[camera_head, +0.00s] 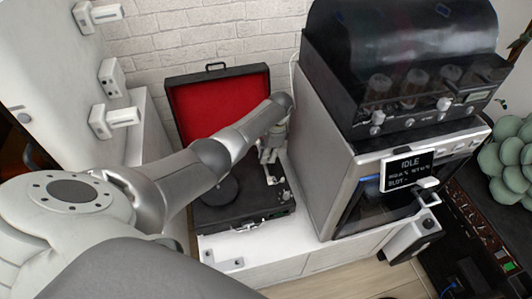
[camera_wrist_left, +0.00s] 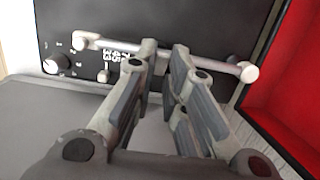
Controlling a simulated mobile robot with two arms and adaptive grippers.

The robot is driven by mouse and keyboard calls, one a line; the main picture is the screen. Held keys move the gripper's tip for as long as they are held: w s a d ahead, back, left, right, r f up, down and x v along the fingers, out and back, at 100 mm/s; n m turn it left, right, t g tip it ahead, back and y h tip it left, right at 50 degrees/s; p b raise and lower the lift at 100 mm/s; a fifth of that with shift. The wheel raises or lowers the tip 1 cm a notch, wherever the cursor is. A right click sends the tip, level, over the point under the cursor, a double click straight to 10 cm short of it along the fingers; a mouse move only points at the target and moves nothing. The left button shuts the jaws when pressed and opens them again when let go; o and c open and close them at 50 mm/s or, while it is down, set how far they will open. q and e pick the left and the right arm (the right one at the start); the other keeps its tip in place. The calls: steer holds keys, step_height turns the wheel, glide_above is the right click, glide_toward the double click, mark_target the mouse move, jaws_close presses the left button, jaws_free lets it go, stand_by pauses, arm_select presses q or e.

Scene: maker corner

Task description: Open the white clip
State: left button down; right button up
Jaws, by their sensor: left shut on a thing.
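A pale bar with rounded ends (camera_wrist_left: 215,62) runs across the dark panel of the record player in the left wrist view. I cannot tell for sure whether it is the white clip. My left gripper (camera_head: 268,156) is low over the right part of the black record player (camera_head: 245,217). In the left wrist view, my left gripper (camera_wrist_left: 165,48) has its fingertips around the middle of the bar, shut on it with a narrow gap between them. The fingers hide the bar's middle. My right gripper is not in view.
The record player's open lid (camera_head: 205,105) has a red lining and stands behind it. White wall fittings (camera_head: 110,77) are at left. The white counter front (camera_head: 265,240) has bare space.

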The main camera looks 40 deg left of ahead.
arm_select(q)
steer(key=shift+w+g+y+b, duration=0.1)
steer(key=shift+g+y+b, duration=0.2)
steer(key=c, duration=1.5)
jaws_free()
steer(key=shift+d, duration=0.1)
steer(key=v, duration=0.7)
steer(key=shift+r, duration=0.25)
